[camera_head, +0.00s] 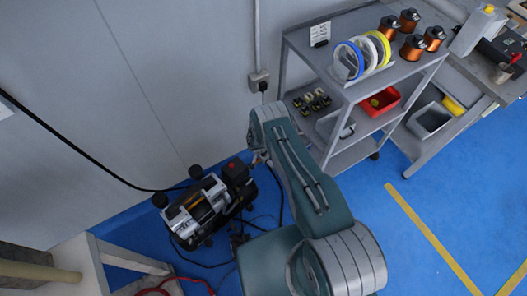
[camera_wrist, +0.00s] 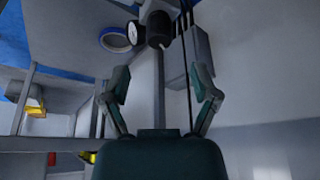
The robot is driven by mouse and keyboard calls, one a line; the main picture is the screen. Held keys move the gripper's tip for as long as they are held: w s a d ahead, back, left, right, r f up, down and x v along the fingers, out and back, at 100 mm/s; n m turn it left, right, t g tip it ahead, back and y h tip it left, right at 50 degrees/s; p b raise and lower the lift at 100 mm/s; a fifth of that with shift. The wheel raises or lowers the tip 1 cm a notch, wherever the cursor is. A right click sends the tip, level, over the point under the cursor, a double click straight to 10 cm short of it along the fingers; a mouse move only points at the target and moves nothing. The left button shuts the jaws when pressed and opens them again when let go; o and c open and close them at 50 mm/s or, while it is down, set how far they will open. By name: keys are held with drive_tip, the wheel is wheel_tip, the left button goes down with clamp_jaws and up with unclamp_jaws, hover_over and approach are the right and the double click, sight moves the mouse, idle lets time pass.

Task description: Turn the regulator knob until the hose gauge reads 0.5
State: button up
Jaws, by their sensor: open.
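In the wrist view, a small round gauge (camera_wrist: 134,33) with a white face and dark rim stands ahead at the top. Its reading is too small to make out. Right beside it is a dark cylinder (camera_wrist: 158,30), which looks like the regulator knob. My gripper (camera_wrist: 161,82) is open and empty, its two fingers spread left and right. The knob lies beyond the fingertips, roughly midway between them, apart from both. In the head view, my arm covers the gripper, and I cannot make out the gauge or knob.
A black and silver compressor (camera_head: 203,207) stands on the blue floor, with hoses around it. A grey shelf cart (camera_head: 338,88) holds tape rings (camera_head: 348,60), copper coils (camera_head: 411,47) and a red bin (camera_head: 379,101). A wall socket (camera_head: 259,81) is behind my arm.

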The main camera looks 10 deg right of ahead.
drive_tip(key=shift+x, duration=3.4)
clamp_jaws()
